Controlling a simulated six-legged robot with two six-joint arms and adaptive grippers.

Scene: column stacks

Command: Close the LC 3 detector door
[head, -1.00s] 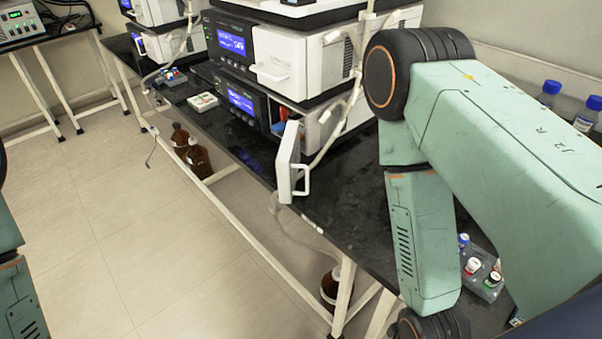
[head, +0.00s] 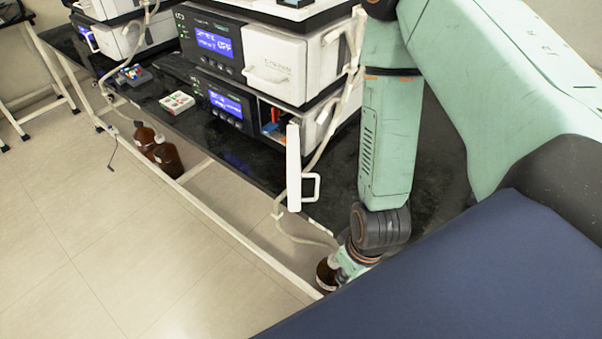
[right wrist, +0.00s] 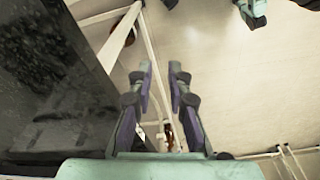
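The detector door (head: 294,168) is a white panel with a white loop handle (head: 313,187). It stands wide open, swung out past the bench's front edge. Behind it is the open detector compartment (head: 270,117) of the lower module, with red and blue parts inside. My right arm reaches down to the right of the door; its gripper is mostly hidden by my blue body in the head view. In the right wrist view my right gripper (right wrist: 162,68) has its fingers apart with nothing between them. The door is not recognisable there. My left gripper does not show clearly.
The black bench (head: 245,160) carries stacked instruments, including a white-fronted upper module (head: 275,62). A hose (head: 328,125) hangs beside the door. Brown bottles (head: 165,158) stand below the bench. Another bottle (head: 325,275) is near my right wrist. Floor at left is free.

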